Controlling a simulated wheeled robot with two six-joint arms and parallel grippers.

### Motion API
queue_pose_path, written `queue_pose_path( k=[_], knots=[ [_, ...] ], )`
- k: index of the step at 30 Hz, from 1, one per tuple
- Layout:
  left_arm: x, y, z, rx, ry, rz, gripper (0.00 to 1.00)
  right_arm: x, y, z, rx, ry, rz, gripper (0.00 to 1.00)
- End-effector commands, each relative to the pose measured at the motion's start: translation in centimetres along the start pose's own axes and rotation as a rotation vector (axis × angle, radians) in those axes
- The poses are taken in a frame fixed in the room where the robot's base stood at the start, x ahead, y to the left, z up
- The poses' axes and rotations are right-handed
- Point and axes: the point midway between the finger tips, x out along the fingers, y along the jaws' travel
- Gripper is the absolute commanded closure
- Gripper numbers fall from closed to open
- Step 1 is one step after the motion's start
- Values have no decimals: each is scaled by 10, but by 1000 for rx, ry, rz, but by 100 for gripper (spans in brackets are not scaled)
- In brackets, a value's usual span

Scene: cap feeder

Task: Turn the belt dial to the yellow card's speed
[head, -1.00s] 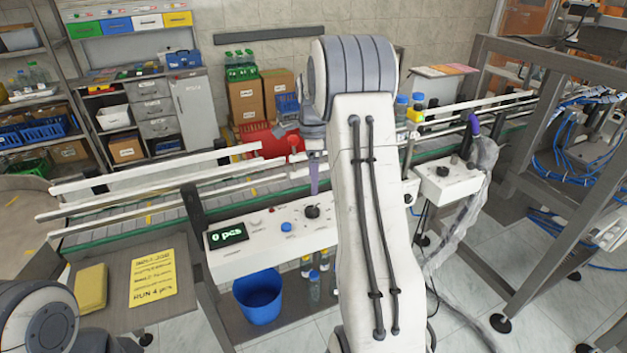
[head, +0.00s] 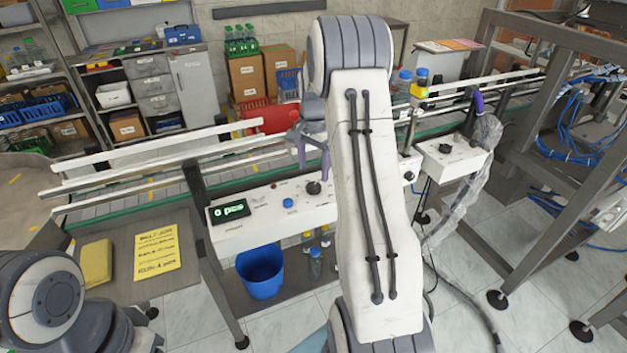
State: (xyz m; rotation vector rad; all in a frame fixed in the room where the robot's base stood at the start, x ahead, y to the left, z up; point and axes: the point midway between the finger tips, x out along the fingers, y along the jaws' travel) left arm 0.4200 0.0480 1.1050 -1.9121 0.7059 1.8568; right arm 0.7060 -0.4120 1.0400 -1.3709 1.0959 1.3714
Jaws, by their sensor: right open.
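The yellow card (head: 156,252) with black writing lies on a grey side table at lower left; its text is too small to read surely. The white control panel (head: 262,219) on the conveyor's front carries a black dial (head: 313,187), a blue button (head: 288,203) and a display (head: 230,209) reading "0 pcs". A second white box (head: 435,165) at right also has a black knob (head: 445,148). My right gripper (head: 313,157) has purple fingers, open and empty, just above and behind the panel's dial in the picture. My left gripper is out of view.
The conveyor belt (head: 110,207) with white rails runs behind the panel. A yellow sponge-like block (head: 96,263) lies beside the card. A blue bucket (head: 261,272) stands under the panel. A grey frame (head: 545,200) stands at right. My right arm hides part of the panel.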

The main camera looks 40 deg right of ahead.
Motion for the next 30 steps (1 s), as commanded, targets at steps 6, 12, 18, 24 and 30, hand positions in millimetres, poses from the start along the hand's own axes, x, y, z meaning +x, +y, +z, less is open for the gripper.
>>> queue_pose_path(
  k=[6, 12, 18, 24, 30],
  knots=[
    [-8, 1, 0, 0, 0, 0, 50, 36, 1, 1, 1, -3, 3, 17],
    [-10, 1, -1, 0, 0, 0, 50, 52, 0, 0, 2, 0, 0, 17],
    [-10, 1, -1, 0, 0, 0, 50, 55, 0, 0, 2, 0, 0, 17],
    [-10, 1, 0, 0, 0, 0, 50, 54, 0, 0, 2, 0, 0, 59],
    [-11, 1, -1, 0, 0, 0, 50, 54, 0, 0, -7, 0, 0, 100]
  ],
)
